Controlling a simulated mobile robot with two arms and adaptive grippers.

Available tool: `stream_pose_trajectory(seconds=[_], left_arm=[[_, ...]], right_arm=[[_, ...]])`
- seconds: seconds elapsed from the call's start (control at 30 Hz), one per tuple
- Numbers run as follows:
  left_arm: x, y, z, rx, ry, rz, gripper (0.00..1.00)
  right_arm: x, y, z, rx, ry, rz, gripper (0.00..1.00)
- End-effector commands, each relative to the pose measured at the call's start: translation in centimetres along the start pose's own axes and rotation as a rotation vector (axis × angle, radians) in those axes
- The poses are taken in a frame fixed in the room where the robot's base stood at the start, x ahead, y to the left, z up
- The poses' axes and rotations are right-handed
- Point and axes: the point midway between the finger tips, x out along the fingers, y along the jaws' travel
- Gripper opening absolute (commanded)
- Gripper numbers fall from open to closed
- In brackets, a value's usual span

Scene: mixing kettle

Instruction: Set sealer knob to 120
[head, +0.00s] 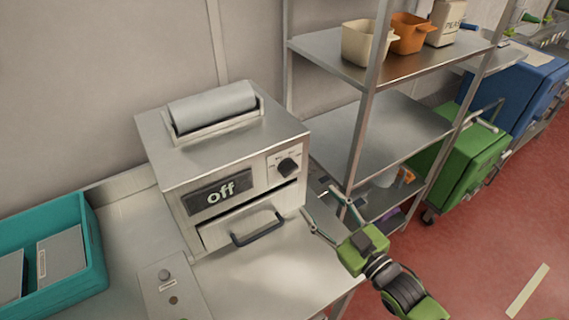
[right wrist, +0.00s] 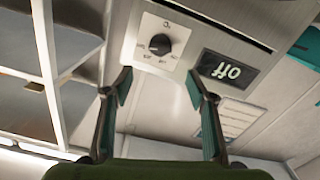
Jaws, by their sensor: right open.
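The sealer (head: 220,150) is a metal box on the steel table, with a roll on top and a display (head: 221,191) reading "off". Its black knob (head: 287,167) sits on a pale dial plate at the upper right of the front. In the right wrist view the knob (right wrist: 160,44) and the display (right wrist: 229,69) appear upside down. My right gripper (head: 327,213) is open and empty, in front of and below the knob, to the right of the sealer's drawer handle (head: 257,228). In the right wrist view its fingers (right wrist: 158,85) are spread, with the knob beyond them, apart from both. My left gripper is out of view.
A metal shelf rack (head: 385,130) with containers stands close to the right of the sealer. A teal crate (head: 97,262) sits at the left on the table. A small control panel (head: 172,290) lies in front of the sealer. Green and blue cabinets stand farther right.

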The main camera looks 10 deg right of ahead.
Motion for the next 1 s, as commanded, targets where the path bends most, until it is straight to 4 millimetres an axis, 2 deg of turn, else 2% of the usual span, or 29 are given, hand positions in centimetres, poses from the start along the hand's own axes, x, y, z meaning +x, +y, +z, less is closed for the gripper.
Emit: stream_pose_trajectory(seconds=[0.63,0.87,1.0], left_arm=[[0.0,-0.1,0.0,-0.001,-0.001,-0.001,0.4],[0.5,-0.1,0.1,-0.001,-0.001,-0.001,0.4],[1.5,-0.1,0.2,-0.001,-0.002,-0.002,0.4]], right_arm=[[7.7,0.0,0.0,0.0,-0.001,0.001,0.52],[10.5,0.0,0.0,0.001,0.0,0.001,0.52],[12.2,-0.1,0.2,0.001,0.001,0.001,0.52]])
